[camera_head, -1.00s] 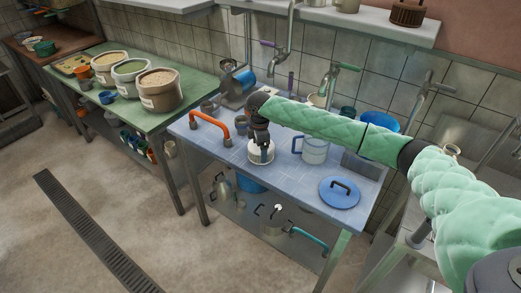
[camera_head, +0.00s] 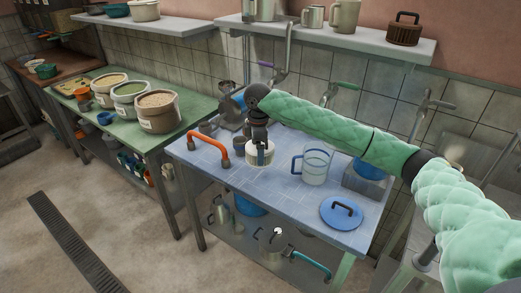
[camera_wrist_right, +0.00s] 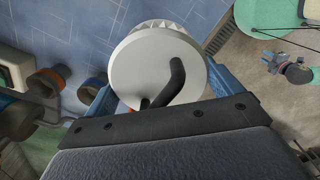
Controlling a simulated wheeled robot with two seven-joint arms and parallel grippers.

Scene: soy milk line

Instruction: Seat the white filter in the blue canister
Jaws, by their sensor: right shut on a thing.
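The white filter (camera_head: 260,158) is a short round piece with a ribbed side; the right wrist view shows its flat white face (camera_wrist_right: 135,65) and dark bent handle. My right gripper (camera_head: 262,145) is shut on the filter and points down, holding it over the left-middle part of the blue table. The blue canister (camera_head: 316,166) is a clear jug with a blue handle and blue bands, standing upright on the table to the right of the filter. The filter is apart from it. My left gripper is not in view.
A blue lid with a dark handle (camera_head: 341,213) lies at the table's front right. Metal vessels (camera_head: 230,112) stand at the back left. The blue tabletop (camera_head: 280,189) is clear in front of the filter.

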